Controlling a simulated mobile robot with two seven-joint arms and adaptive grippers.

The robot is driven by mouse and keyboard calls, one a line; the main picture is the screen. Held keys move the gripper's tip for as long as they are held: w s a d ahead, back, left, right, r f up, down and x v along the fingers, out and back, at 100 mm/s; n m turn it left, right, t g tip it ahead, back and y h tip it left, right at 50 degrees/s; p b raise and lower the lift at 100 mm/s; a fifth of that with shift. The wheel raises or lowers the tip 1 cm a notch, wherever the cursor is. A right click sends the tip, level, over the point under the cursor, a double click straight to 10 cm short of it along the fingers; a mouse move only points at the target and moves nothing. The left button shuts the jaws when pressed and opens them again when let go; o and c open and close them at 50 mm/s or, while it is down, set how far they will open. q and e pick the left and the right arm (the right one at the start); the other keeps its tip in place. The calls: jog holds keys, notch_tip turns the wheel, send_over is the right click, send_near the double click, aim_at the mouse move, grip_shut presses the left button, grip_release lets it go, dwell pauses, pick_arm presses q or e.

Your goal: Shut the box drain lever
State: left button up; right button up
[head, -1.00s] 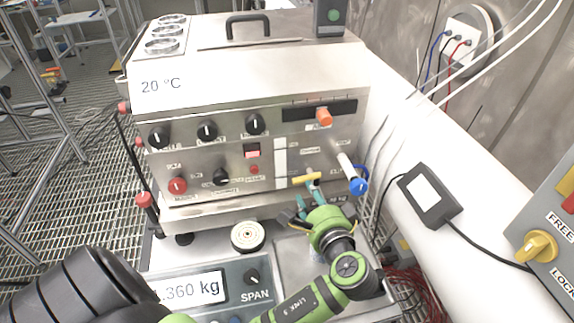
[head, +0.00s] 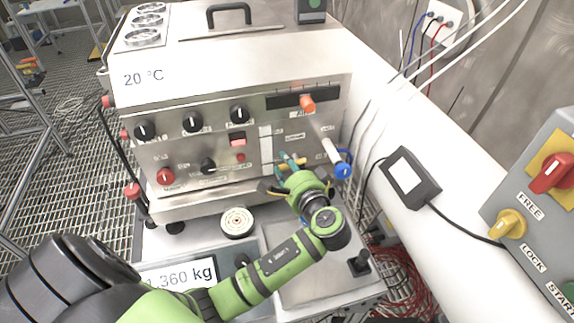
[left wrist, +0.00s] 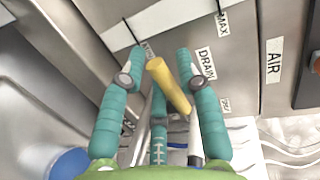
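The steel box (head: 180,92) stands in the middle of the head view with knobs on its front panel. The drain lever (left wrist: 168,86) has a yellow handle and sits beside a DRAIN label (left wrist: 206,63) in the left wrist view. In the head view the yellow lever (head: 294,163) is partly covered by my fingers. My left gripper (left wrist: 160,58) has teal fingers, spread open, with the yellow handle between them. I cannot tell whether a finger touches it. My right gripper is not in view.
A white lever with a blue tip (head: 341,170) sticks out right of my left gripper. An orange slider (head: 307,104) is above. A scale display (head: 178,278) and a round white disc (head: 237,222) lie below the box. A grey switch panel (head: 545,215) stands at the right.

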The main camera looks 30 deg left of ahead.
pick_arm(q)
grip_shut()
jog(key=shift+a+r+m+p, duration=0.1)
jog(key=shift+a+m+p, duration=0.05)
jog(key=shift+m+p, duration=0.15)
jog(key=shift+w+a+m+t+h+p, duration=0.1)
jog(key=shift+m+t+h+p, duration=0.35)
jog(key=shift+t, duration=0.35)
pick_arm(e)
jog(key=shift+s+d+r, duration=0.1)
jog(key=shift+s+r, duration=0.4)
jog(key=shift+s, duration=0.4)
pick_arm(q)
grip_release()
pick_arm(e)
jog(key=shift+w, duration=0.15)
